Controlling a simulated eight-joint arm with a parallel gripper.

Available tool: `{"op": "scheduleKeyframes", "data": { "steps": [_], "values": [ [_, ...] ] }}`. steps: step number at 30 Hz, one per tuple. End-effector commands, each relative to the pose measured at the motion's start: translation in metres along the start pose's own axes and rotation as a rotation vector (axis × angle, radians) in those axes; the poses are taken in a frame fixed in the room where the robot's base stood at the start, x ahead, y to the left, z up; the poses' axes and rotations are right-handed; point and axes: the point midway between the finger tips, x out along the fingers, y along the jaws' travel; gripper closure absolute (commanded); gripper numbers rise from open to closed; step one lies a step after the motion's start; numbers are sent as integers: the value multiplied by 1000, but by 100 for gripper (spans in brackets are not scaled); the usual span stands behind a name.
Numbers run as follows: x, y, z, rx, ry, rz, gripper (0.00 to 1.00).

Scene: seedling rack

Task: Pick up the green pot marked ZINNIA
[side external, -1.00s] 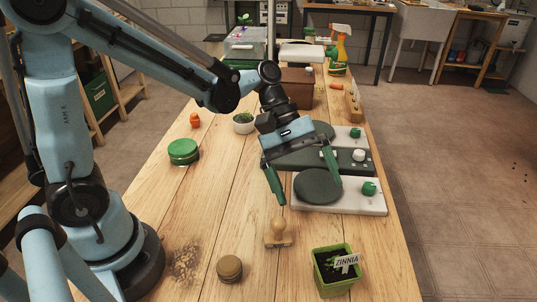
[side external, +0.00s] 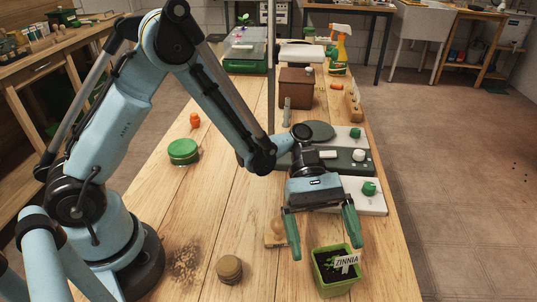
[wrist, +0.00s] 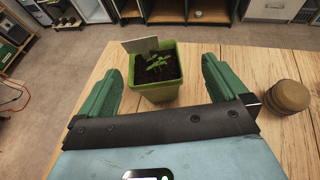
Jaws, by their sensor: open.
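The green pot marked ZINNIA (side external: 333,283) stands upright near the front right of the wooden table, with dark soil, small seedlings and a white label. My gripper (side external: 325,253) is open and empty, its two green fingers spread just behind and above the pot in the side external view. In the wrist view, the pot (wrist: 157,90) shows ahead between the open gripper fingers (wrist: 160,88), with its label turned away. I cannot tell whether the fingers reach level with the pot.
A wooden stamp (side external: 275,236) stands close to my gripper's left finger. A round brown stack (side external: 229,269) sits left of the pot, also in the wrist view (wrist: 288,96). White and dark units with round plates and green knobs (side external: 369,188) lie behind. The table edge is near the pot's right.

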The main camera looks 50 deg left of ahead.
Motion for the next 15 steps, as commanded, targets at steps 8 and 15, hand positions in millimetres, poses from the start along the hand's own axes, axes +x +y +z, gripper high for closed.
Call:
{"op": "scheduleKeyframes", "data": {
  "steps": [8, 15],
  "values": [
    [22, 2, 1, 1, 0, -3, 0],
    [55, 7, 2, 1, 1, -2, 0]
  ]
}}
